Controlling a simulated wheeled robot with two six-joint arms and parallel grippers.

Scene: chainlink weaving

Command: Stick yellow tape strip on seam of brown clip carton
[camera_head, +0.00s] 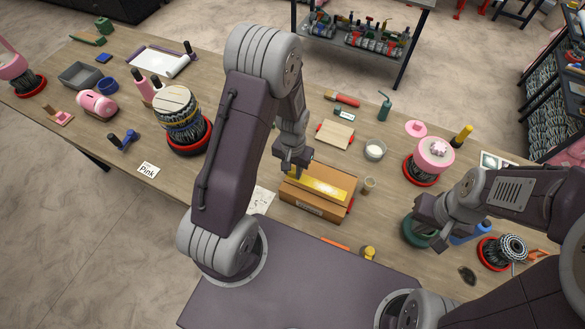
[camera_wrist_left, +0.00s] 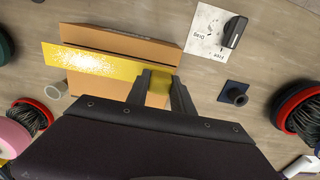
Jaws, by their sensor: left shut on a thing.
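The brown clip carton (camera_head: 310,207) stands on the table in front of me, with a label on its near side. The yellow tape strip (camera_head: 325,188) lies along or just above the carton's top; I cannot tell whether it touches. In the left wrist view the strip (camera_wrist_left: 95,62) spans the carton (camera_wrist_left: 120,42) and sticks out past one side. My left gripper (camera_head: 293,168) is shut on one end of the strip, as the left wrist view shows (camera_wrist_left: 160,82). My right gripper (camera_head: 425,215) is at the right, away from the carton; its fingers are unclear.
A small cup (camera_head: 368,185) stands just right of the carton. A wooden block with red ends (camera_head: 335,134) and a white bowl (camera_head: 374,150) lie behind it. A pink-topped spool (camera_head: 433,158) is at the right. A paper sheet (camera_wrist_left: 207,30) lies beside the carton.

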